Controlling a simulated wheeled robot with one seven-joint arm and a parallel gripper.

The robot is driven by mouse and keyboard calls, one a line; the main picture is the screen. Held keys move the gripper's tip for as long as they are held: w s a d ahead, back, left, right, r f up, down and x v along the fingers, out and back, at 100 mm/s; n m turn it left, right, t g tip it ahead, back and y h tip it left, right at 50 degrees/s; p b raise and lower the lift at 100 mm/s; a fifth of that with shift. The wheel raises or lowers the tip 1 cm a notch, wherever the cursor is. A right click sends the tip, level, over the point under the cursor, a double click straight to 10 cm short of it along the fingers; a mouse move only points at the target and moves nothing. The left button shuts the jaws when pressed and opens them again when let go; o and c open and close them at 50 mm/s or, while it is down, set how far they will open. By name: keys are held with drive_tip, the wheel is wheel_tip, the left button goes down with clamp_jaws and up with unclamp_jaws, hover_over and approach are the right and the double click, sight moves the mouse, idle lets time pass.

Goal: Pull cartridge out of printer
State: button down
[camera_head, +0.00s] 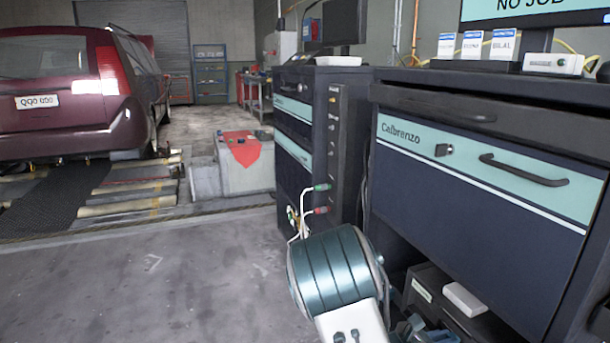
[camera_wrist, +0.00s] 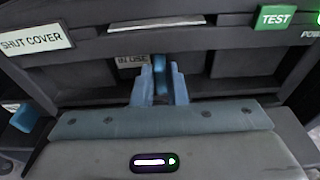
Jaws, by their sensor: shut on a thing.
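In the wrist view the dark printer (camera_wrist: 90,80) fills the upper part, with an open recess in its front. A blue cartridge part (camera_wrist: 160,70) stands in the recess, beside a small "IN USE" label (camera_wrist: 131,66). My gripper (camera_wrist: 160,88) is shut on this blue part, with one finger on each side. The rest of the cartridge is hidden, so I cannot tell how deep it sits. In the head view the printer (camera_head: 430,291) is on the low shelf at the lower right, and my arm hides part of it.
A "SHUT COVER" label (camera_wrist: 36,36) and a green TEST button (camera_wrist: 275,18) flank the recess. In the head view, the dark Calbrenzo cabinet (camera_head: 470,213) stands above the shelf. A second cabinet (camera_head: 327,130) with cables is further left. The floor (camera_head: 150,280) at left is clear.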

drive_tip(key=shift+f+p+v, duration=0.2)
drive_tip(key=shift+p+v, duration=0.1)
drive_tip(key=shift+v, duration=0.75)
drive_tip(key=shift+f+p+v, duration=0.2)
drive_tip(key=shift+p+v, duration=0.1)
drive_tip(key=shift+v, duration=0.8)
drive_tip(key=shift+s, duration=0.1)
drive_tip(key=c, duration=1.4)
unclamp_jaws()
drive_tip(key=shift+o, duration=0.2)
drive_tip(key=shift+a, duration=0.15)
